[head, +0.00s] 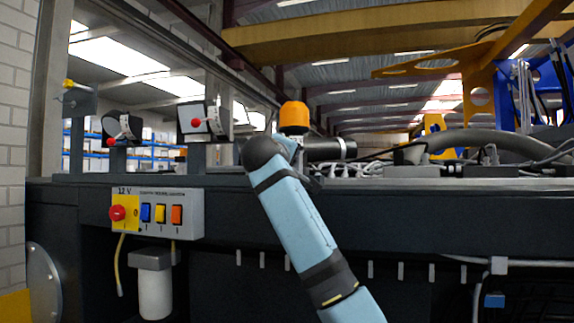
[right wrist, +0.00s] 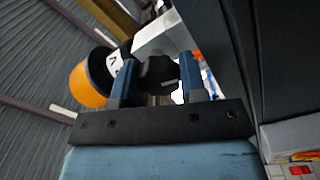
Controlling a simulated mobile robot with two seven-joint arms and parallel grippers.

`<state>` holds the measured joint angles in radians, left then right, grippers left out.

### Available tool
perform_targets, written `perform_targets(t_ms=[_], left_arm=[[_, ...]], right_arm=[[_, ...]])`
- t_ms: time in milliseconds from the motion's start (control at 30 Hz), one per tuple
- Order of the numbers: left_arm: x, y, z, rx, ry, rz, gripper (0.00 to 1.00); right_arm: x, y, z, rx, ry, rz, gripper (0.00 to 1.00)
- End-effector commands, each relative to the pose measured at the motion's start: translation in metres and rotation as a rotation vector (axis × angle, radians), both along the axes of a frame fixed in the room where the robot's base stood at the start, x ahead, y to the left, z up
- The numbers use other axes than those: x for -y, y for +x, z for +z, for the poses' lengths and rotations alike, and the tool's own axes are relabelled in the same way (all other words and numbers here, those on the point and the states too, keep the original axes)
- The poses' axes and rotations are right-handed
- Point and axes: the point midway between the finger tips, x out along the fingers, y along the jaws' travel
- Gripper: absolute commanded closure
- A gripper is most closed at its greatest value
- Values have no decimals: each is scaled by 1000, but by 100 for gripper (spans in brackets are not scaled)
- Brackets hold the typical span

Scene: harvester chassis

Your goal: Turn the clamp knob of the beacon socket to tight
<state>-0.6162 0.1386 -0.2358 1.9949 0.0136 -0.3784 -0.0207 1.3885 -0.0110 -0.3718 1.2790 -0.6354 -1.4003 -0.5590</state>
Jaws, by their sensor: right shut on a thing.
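The orange beacon (head: 294,116) stands above the bench edge, just beyond my right wrist in the head view. It also shows at the left in the right wrist view (right wrist: 88,86), with a black base (right wrist: 101,68) carrying a white label. A light grey socket bracket (right wrist: 158,32) lies beyond the fingers. My right gripper (right wrist: 158,80) is shut on the dark clamp knob (right wrist: 158,70), one finger on each side. My own wrist hides the knob and most of the socket in the head view. The knob's setting cannot be read. My left gripper is not in view.
A switch panel (head: 157,214) with a red knob and coloured switches is on the front face at left. Lamps on posts (head: 120,127) stand behind it. A dark cylinder (head: 330,149) and cables (head: 350,171) lie right of the beacon. A thick grey hose (head: 500,141) is farther right.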

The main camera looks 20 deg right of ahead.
Motion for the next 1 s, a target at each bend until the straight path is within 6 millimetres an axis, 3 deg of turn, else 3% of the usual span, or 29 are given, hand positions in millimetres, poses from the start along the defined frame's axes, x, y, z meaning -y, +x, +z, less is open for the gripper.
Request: perform_targets(t_ms=[400,1000], left_arm=[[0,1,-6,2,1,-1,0],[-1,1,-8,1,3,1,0]], right_arm=[[-1,1,-3,152,234,0,85],[0,1,-3,200,307,-1,85]])
